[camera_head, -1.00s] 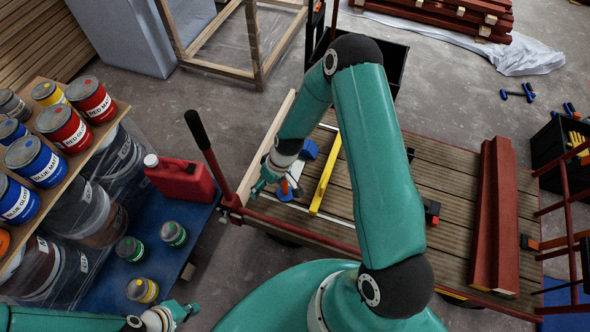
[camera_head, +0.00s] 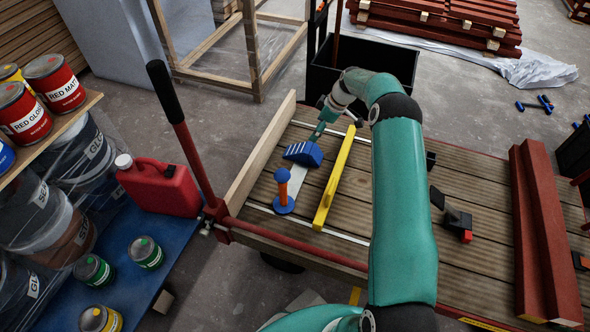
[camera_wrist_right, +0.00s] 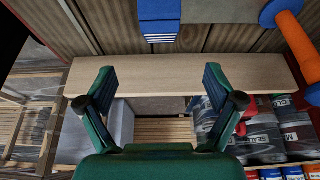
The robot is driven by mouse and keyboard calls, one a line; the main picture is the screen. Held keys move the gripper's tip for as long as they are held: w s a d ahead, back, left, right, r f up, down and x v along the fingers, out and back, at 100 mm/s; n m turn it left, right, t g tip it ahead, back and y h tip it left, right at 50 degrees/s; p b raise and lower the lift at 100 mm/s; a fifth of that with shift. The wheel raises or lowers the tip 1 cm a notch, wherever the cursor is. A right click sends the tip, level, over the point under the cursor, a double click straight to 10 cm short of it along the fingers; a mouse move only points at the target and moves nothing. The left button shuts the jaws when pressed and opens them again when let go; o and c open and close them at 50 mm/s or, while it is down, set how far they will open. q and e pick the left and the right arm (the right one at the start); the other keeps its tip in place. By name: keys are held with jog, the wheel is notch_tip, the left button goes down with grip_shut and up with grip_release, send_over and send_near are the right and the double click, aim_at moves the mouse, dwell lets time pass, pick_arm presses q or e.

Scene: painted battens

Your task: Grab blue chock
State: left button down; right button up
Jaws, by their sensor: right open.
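The blue chock (camera_head: 303,154) is a ribbed wedge on the slatted wooden deck (camera_head: 390,190), near the pale wooden side board. My right gripper (camera_head: 316,135) is just beyond the chock, by the top of the picture's side of it; I cannot tell from this view whether they touch. In the right wrist view my right gripper (camera_wrist_right: 160,76) is open, with nothing between its fingers. There the blue chock (camera_wrist_right: 160,18) shows at the top edge, partly cut off, ahead of the fingertips. My left gripper is not in view.
A blue and orange handled tool (camera_head: 283,192) stands close to the chock. A yellow bar (camera_head: 334,180) lies beside it. The pale side board (camera_head: 262,150) edges the deck and crosses the wrist view. A red upright lever (camera_head: 190,150) and red can stand left.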

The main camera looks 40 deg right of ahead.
aim_at(304, 148)
jog(key=b+x, duration=0.2)
jog(key=x, duration=0.6)
jog(key=shift+f, duration=0.15)
jog(key=b+x, duration=0.2)
jog(key=x, duration=0.3)
jog(key=shift+s+a+f+b, duration=0.1)
jog(key=shift+f+b, duration=0.05)
jog(key=shift+b, duration=0.15)
jog(key=shift+c, duration=0.4)
jog(key=c, duration=1.6)
